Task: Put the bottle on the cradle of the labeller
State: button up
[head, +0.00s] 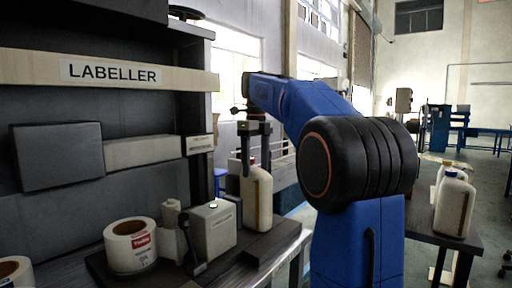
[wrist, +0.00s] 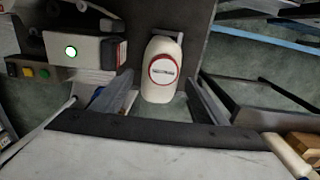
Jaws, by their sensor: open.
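A cream bottle (head: 257,200) with a red cap stands upright on the dark labeller bench, to the right of the grey labeller unit (head: 210,230). In the wrist view the bottle (wrist: 161,88) shows from above, its red-ringed cap facing the camera, close to the white unit (wrist: 75,50) with a green light. My gripper (head: 255,150) points down at the bottle's top. Its fingers are open, one on each side of the bottle in the wrist view. I cannot tell whether they touch it. The cradle under the bottle is mostly hidden.
A label roll (head: 131,245) stands left of the unit, under the LABELLER sign (head: 110,73). More cream bottles (head: 455,205) stand on a dark table at the right. My blue arm crosses the middle of the head view.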

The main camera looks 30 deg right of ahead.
notch_tip(320, 180, up, 8)
jog(key=shift+f, duration=0.1)
dwell(0.7)
